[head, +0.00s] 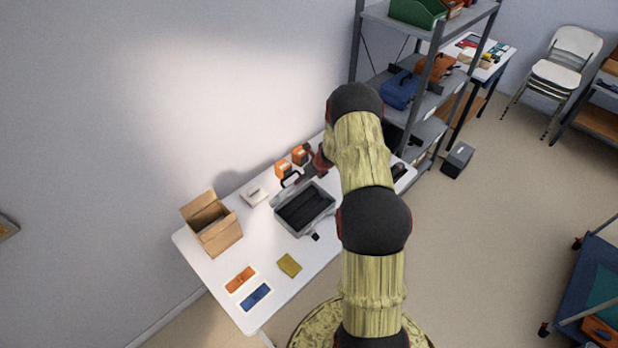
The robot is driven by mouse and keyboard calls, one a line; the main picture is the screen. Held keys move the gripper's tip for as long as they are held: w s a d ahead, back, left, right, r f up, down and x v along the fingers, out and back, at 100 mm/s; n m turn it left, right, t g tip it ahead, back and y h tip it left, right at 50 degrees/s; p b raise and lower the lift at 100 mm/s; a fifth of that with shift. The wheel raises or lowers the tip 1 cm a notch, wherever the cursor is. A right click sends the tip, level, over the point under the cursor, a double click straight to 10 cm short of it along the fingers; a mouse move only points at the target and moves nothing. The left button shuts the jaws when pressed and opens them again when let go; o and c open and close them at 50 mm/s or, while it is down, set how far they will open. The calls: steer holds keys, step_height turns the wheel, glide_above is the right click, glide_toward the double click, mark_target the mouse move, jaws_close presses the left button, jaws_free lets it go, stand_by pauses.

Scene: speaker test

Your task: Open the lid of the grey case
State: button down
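The grey case (276,218) stands on the white table in the head view. Its upper side shows a dark recessed area inside a grey rim, which looks like an open interior. A small black piece sticks out at its near edge. My gripper (292,179) is small and dark at the far side of the case, beyond the bend of my arm. A black curved shape there may be its fingers or a handle; I cannot tell which. Whether it touches the case or a raised lid, and whether its fingers are apart, is unclear.
On the white table (215,265) are an open cardboard box (222,238), orange boxes (283,169), a pale device (254,195), a yellow cloth-like item (289,265), an orange card (240,280) and a blue card (256,297). A metal shelf (425,105) stands at the table's far end.

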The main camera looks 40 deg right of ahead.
steer(key=shift+w+r, duration=0.25)
steer(key=shift+w, duration=0.7)
steer(key=shift+s, duration=0.15)
steer(key=c, duration=1)
jaws_free()
steer(key=shift+o, duration=0.2)
steer(key=shift+s, duration=0.1)
steer(key=v, duration=1.1)
steer(key=shift+s+r, duration=0.15)
steer(key=shift+r, duration=0.25)
